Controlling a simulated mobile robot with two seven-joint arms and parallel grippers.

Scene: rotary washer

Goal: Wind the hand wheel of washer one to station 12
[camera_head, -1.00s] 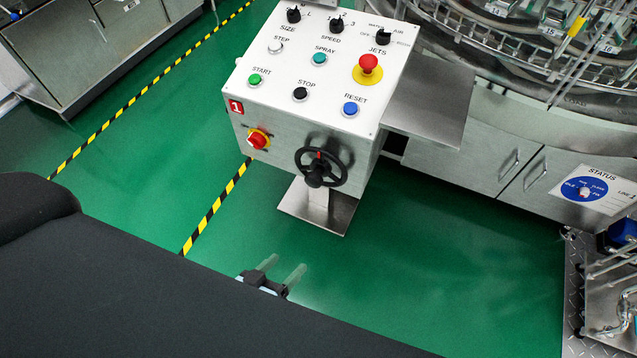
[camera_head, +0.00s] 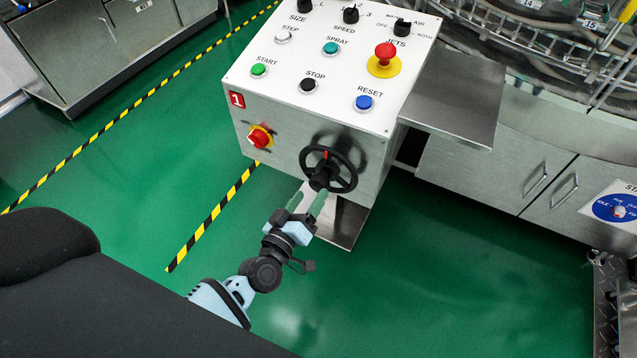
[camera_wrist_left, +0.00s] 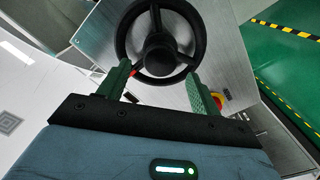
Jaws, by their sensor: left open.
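The black hand wheel (camera_head: 328,169) sits on the front face of the control box marked with a red 1 (camera_head: 237,99). A red mark shows at the top of its rim in the head view. My left gripper (camera_head: 307,202) is open just below and in front of the wheel. In the left wrist view the wheel (camera_wrist_left: 160,42) lies ahead, with the two green fingers (camera_wrist_left: 158,85) spread near its rim on either side of the hub. I cannot tell whether they touch it. My right gripper is not in view.
The box's white top panel (camera_head: 325,62) carries knobs and buttons. A red switch (camera_head: 260,137) is left of the wheel. A metal shelf (camera_head: 455,95) juts out to the right of the box. Green floor (camera_head: 450,260) is open in front.

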